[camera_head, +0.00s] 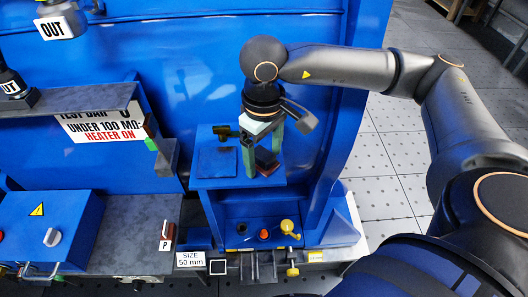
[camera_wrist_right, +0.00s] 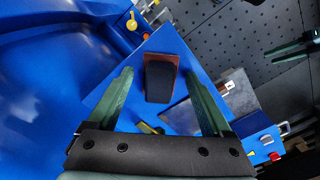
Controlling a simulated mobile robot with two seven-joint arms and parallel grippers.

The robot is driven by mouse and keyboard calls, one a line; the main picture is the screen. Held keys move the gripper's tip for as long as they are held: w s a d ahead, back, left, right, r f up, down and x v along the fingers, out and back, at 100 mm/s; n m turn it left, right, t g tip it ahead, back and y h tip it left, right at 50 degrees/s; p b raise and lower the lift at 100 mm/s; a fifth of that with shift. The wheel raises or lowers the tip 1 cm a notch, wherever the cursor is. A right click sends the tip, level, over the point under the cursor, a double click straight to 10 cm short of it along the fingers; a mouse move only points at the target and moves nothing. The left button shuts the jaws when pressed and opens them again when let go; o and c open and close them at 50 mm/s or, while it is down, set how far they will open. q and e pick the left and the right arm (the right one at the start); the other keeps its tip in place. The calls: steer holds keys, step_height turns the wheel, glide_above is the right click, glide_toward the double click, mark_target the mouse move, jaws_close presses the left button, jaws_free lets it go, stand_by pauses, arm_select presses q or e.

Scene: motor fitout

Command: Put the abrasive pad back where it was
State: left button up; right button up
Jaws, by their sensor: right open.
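The block that looks like the abrasive pad, dark on top with a reddish-brown edge, sits on the blue shelf in the head view (camera_head: 268,158). It also shows in the right wrist view (camera_wrist_right: 161,82). My right gripper (camera_head: 262,166) points down over the shelf with its green fingers apart. In the right wrist view the block appears between and beyond the fingertips (camera_wrist_right: 159,72); I cannot tell whether they touch it. Green finger-like parts at the right edge of the right wrist view may be my left gripper (camera_wrist_right: 298,46); their opening is unclear.
A flat grey-blue square (camera_head: 217,161) lies on the shelf left of the block, near a small dark green item (camera_head: 223,132). Below are a yellow knob (camera_head: 288,227) and a "SIZE 50 mm" label (camera_head: 190,259). A grey ledge (camera_head: 70,102) stands left.

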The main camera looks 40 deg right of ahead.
mark_target(264, 155)
steer(key=shift+r, duration=0.55)
step_height(264, 155, up, 11)
steer(key=b, duration=0.1)
